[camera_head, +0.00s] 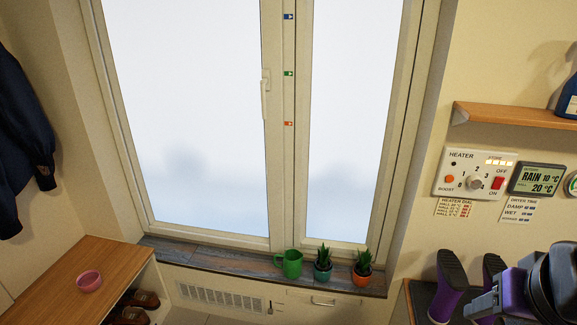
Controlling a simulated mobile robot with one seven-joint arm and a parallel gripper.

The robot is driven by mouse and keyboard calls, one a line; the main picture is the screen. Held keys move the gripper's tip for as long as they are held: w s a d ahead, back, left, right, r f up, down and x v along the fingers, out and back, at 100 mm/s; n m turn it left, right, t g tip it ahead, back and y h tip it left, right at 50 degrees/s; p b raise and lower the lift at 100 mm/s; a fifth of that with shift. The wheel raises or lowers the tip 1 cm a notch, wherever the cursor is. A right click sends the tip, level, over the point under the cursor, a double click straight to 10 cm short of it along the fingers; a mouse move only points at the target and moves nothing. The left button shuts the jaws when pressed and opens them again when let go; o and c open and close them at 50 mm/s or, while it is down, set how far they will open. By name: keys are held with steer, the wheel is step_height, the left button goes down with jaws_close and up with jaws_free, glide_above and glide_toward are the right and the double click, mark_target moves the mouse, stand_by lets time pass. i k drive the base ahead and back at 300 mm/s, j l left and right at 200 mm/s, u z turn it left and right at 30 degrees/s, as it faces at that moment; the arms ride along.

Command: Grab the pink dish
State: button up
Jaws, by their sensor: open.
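The pink dish (89,281) is a small round bowl. It sits upright on the wooden top of the shoe cubby (62,270) at the lower left, a little in from the front edge. My gripper (488,300) is at the lower right, close to the camera and partly cut off by the frame. It is open, and I see nothing held in it. It is far to the right of the dish, with the window sill between them in the picture.
A green mug (291,264) and two potted plants (323,264) (363,267) stand on the window sill. Purple boots (449,285) stand beside my gripper. Shoes (138,300) fill the cubby below the dish. The cubby top around the dish is clear.

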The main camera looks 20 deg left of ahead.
mark_target(89, 280)
steer(key=u, duration=2.4)
steer(key=i+l+u, duration=0.1)
steer(key=i, duration=0.35)
steer(key=i+l+u, duration=0.1)
steer(key=i+l, duration=0.15)
steer(key=i, duration=0.15)
steer(key=i+l+u, duration=0.1)
steer(key=i+l, duration=0.15)
steer(key=i, duration=0.15)
